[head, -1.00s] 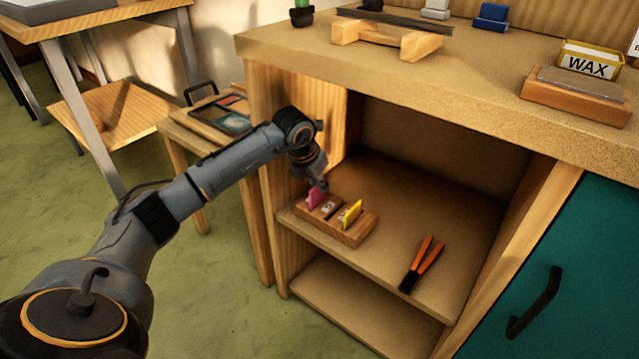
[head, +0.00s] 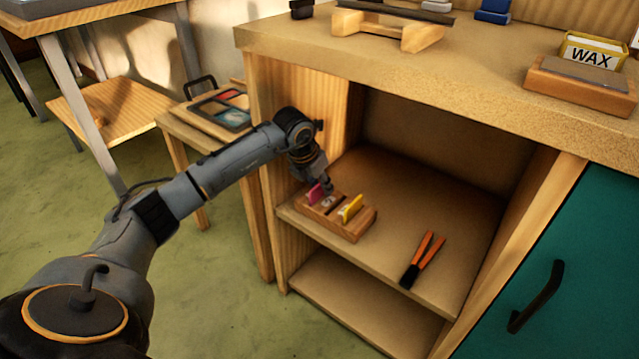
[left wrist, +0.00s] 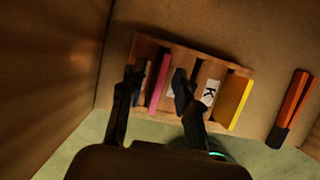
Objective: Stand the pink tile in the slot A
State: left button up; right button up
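The pink tile (head: 314,193) stands upright in the left-end slot of a wooden rack (head: 343,231) on the cabinet's upper shelf. In the left wrist view the pink tile (left wrist: 158,82) shows between the two spread fingers of my left gripper (left wrist: 156,84), with gaps on both sides. A yellow tile (head: 351,208) stands at the rack's right end. A white label (left wrist: 209,92) reading K lies left of the yellow tile. The label beside the pink tile is mostly hidden by a finger, so I cannot read its letter. My right gripper is out of view.
Orange-handled pliers (head: 424,258) lie on the shelf right of the rack. The cabinet's left wall (head: 300,135) and top (head: 440,85) close in around my left arm. The shelf behind the rack is clear.

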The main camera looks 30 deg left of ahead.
pick_arm(q)
jog(key=v, duration=1.2)
dwell(0.4)
